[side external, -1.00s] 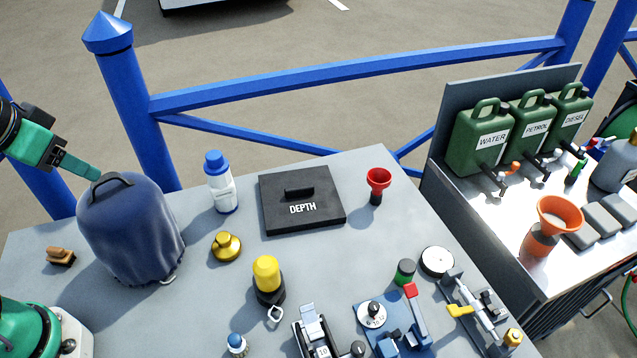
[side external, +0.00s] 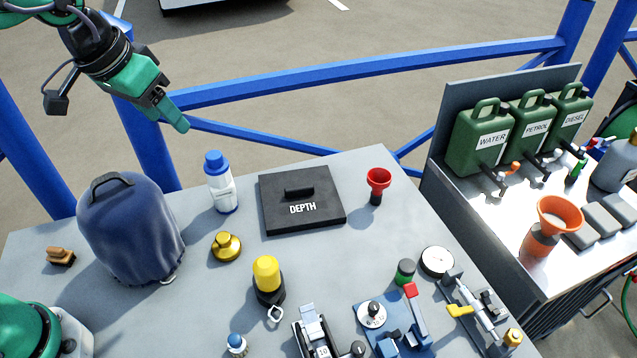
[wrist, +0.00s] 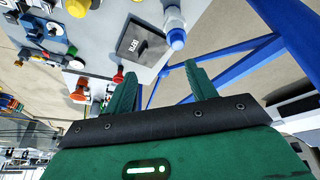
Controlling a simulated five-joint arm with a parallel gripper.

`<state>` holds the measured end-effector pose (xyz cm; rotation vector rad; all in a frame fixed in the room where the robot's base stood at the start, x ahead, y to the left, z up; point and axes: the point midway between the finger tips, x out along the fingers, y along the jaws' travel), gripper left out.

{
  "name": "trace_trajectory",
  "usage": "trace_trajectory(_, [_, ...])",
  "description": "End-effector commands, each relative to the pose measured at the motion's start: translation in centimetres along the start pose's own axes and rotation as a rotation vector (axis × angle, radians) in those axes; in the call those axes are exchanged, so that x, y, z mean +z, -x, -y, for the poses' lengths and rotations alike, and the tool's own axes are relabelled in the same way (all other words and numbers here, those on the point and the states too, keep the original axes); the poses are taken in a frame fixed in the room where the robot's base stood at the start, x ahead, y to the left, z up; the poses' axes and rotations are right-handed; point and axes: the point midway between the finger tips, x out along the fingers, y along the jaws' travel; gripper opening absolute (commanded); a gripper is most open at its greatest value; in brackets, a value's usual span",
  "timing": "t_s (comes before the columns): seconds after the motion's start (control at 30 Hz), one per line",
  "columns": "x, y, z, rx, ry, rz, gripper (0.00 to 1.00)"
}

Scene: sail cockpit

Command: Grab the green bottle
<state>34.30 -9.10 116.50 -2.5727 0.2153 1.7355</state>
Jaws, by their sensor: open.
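A small green object (side external: 577,171), perhaps a bottle, stands on the metal side counter at the right of the side external view; it is too small to tell. The only clear bottle on the grey table is white with a blue cap (side external: 221,185), standing upright behind the brass piece. It also shows at the top of the wrist view (wrist: 173,25). My gripper (side external: 180,124) is open and empty, in the air to the upper left of the white bottle and apart from it. Its two green fingers (wrist: 160,72) stand apart in the wrist view.
A blue covered bag (side external: 130,230) stands left on the table. A black DEPTH hatch (side external: 325,222), red funnel (side external: 379,180) and yellow-topped lamp (side external: 266,278) are nearby. Green jerry cans (side external: 484,138) line the side counter. A blue railing (side external: 350,78) runs behind the table.

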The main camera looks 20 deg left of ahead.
Motion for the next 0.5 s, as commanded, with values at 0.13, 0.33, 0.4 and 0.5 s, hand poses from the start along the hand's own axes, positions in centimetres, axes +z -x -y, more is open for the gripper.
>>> trace_trajectory(0.13, [-2.7,-1.7,-2.9,0.019,-0.029,0.031,0.56])
trace_trajectory(0.33, [-5.5,-4.2,-7.1,0.04,-0.062,0.067,0.56])
trace_trajectory(0.4, [-6.3,-5.2,-8.7,0.047,-0.074,0.08,0.56])
trace_trajectory(0.5, [-7.3,-6.7,-11.0,0.055,-0.091,0.098,0.56])
